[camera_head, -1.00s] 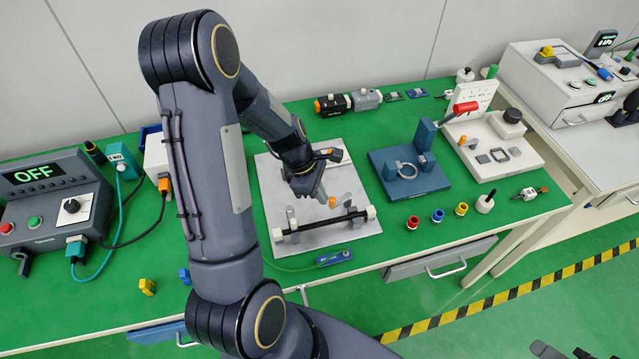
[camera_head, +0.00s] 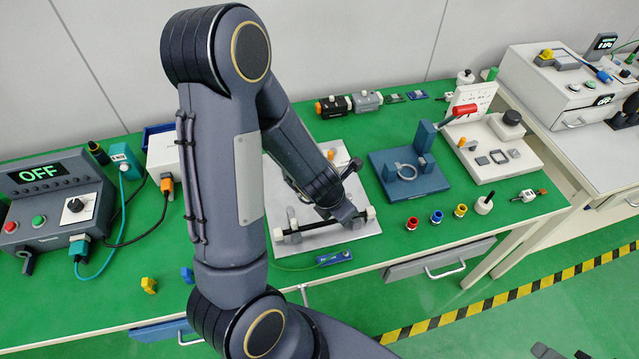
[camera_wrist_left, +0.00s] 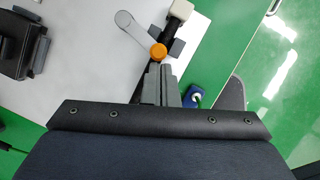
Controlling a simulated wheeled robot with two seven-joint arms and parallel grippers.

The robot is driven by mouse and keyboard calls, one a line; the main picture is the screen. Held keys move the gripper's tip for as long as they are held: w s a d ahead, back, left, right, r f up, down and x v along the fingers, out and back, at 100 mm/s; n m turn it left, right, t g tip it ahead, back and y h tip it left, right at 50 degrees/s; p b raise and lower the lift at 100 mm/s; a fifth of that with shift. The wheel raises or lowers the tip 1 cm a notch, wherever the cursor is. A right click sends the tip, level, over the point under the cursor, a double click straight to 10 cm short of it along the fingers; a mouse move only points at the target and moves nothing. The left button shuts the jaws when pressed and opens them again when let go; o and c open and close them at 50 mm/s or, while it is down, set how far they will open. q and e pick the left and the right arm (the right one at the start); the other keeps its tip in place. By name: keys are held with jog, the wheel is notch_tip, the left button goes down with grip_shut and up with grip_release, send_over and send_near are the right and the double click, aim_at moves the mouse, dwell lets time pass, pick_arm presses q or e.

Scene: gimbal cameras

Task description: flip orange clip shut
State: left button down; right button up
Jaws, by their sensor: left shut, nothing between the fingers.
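The orange clip shows in the left wrist view as a flat grey lever with a round orange tip (camera_wrist_left: 158,52). The tip lies over the black rod (camera_wrist_left: 141,92), near the rod's white end block (camera_wrist_left: 181,9). My left gripper (camera_wrist_left: 161,68) is shut and empty, its fingertips right at the orange tip; I cannot tell whether they touch. In the head view my left gripper (camera_head: 353,219) is low over the right end of the black rod (camera_head: 318,229) and hides the orange tip. The rod is mounted on a pale plate (camera_head: 350,240). My right gripper is not identifiable.
A blue tag (camera_head: 335,257) lies in front of the plate. A control box reading OFF (camera_head: 50,200) is at the far left. A second orange-tipped part (camera_head: 331,154) is behind my arm.

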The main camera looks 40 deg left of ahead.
pick_arm(q)
jog(key=shift+w+a, duration=0.1)
jog(key=shift+w, duration=0.15)
pick_arm(e)
jog(key=shift+r, duration=0.15)
pick_arm(q)
jog(key=shift+w+a+p, duration=0.1)
jog(key=shift+w+p, duration=0.1)
jog(key=shift+p, duration=0.1)
jog(key=shift+w+a, duration=0.2)
jog(key=shift+w, duration=0.15)
pick_arm(e)
jog(key=shift+r, duration=0.2)
pick_arm(q)
jog(key=shift+s, duration=0.1)
